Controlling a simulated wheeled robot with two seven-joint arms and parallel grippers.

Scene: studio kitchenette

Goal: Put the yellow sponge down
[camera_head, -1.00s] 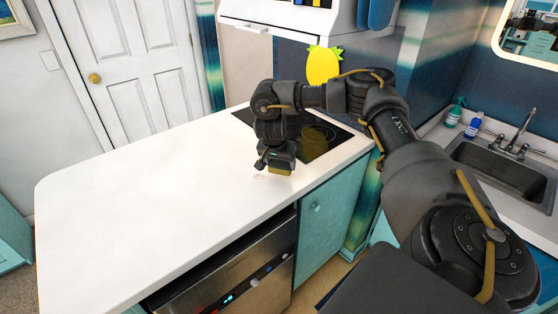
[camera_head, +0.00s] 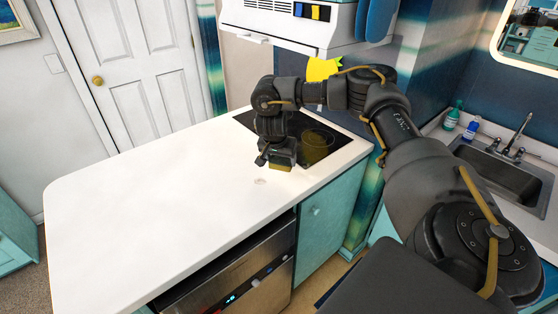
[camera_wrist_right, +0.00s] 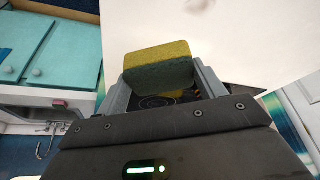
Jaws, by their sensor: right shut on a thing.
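The yellow sponge (camera_wrist_right: 158,62), with a dark green underside, sits between the jaws of my right gripper in the right wrist view. My right gripper (camera_head: 281,160) is shut on it and hangs over the white counter (camera_head: 150,210), beside the near edge of the black cooktop (camera_head: 318,140). In the head view only a small part of the sponge (camera_head: 282,167) shows below the gripper. I cannot tell whether the sponge touches the counter. My left gripper is out of view.
The counter to the left is wide and bare apart from a small pale mark (camera_head: 260,181). A yellow pineapple shape (camera_head: 322,68) is behind my right arm. The sink (camera_head: 510,172), with a green bottle (camera_head: 453,117) and a blue bottle (camera_head: 471,128), is at right.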

